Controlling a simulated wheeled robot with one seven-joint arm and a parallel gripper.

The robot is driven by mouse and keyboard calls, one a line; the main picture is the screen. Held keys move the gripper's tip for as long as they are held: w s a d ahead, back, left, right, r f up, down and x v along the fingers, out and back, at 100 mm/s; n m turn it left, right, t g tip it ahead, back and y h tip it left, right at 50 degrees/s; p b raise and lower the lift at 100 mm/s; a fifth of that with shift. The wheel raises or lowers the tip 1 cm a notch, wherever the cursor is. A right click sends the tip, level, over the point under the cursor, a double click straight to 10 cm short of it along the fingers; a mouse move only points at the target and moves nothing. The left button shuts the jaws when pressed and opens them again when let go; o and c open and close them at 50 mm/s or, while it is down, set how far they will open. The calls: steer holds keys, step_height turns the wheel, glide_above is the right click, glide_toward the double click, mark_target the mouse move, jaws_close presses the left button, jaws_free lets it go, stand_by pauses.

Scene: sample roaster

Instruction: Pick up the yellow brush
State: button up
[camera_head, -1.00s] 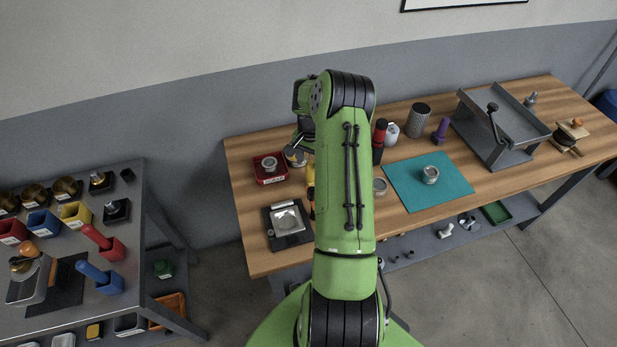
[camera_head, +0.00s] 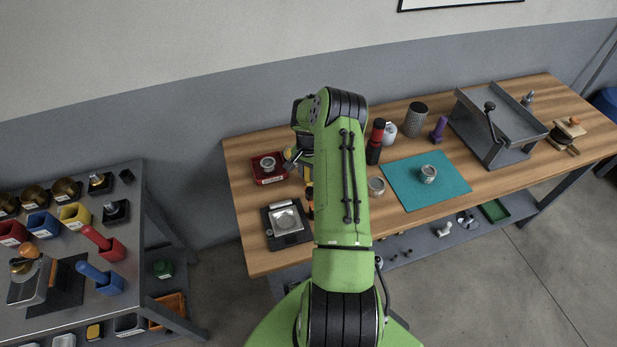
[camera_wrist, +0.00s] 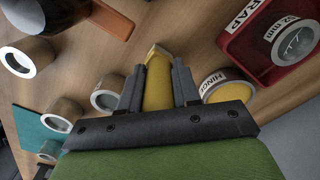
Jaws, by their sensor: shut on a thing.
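The yellow brush (camera_wrist: 157,88) stands out between the fingers of my gripper (camera_wrist: 158,84) in the wrist view, with its pale tip toward the top of the picture. The gripper is shut on it. The brush's lower part is hidden by the gripper body. In the head view my gripper sits behind my green arm above the left part of the wooden table, mostly hidden. I cannot tell there whether the brush touches the table.
A metal cup (camera_wrist: 107,94) is left of the fingers. In the head view, a black scale (camera_head: 288,224) lies in front, and a teal mat (camera_head: 440,188) lies right.

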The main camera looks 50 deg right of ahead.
steer(key=shift+r, duration=0.1)
steer(key=shift+c, duration=0.5)
step_height(320, 180, up, 10)
steer(key=shift+f, duration=0.1)
